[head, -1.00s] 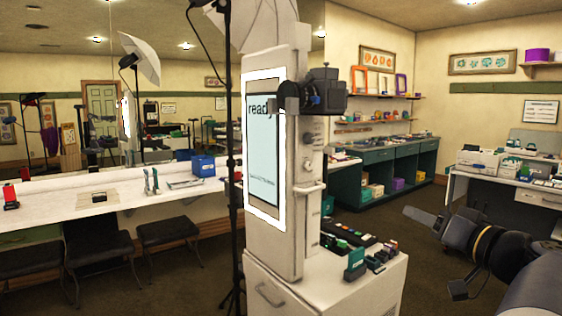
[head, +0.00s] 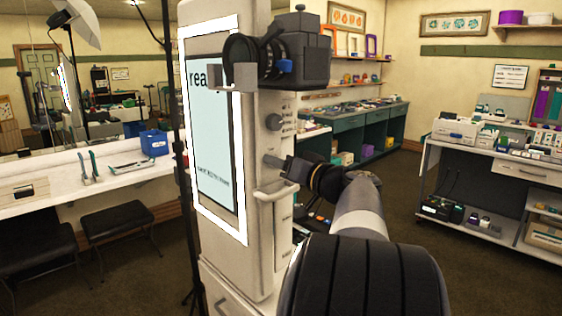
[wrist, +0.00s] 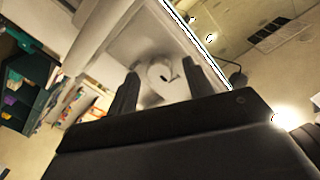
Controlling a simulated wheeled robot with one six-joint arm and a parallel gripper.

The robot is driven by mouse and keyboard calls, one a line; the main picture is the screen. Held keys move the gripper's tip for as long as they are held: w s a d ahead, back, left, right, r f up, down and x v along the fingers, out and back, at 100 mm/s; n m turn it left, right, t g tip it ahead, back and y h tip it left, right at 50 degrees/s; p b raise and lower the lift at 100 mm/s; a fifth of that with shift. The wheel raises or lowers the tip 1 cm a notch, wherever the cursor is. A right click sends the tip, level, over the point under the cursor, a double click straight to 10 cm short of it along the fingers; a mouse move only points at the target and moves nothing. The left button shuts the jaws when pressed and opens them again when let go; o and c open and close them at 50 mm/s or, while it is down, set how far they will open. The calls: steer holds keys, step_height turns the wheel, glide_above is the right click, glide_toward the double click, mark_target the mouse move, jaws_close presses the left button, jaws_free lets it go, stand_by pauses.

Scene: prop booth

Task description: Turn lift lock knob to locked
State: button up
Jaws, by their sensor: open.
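A pale round knob (wrist: 160,75) with a small dark mark sits on the booth's side panel in the wrist view. It shows between the two dark fingers of my gripper (wrist: 161,71), which are open on either side of it with gaps. In the head view a grey knob (head: 272,160) stands out just left of my gripper (head: 289,167), which partly covers the panel there. Another knob (head: 273,122) is above it. I cannot read any label saying which is the lift lock or its positions.
The booth column (head: 262,215) carries a lit screen (head: 208,135) and a black camera (head: 295,62) above my gripper. A light handle (head: 275,193) juts out just below the grey knob. A white table (head: 500,160) is at the right, with open floor before it.

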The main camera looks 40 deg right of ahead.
steer(key=shift+w, duration=0.25)
steer(key=c, duration=1)
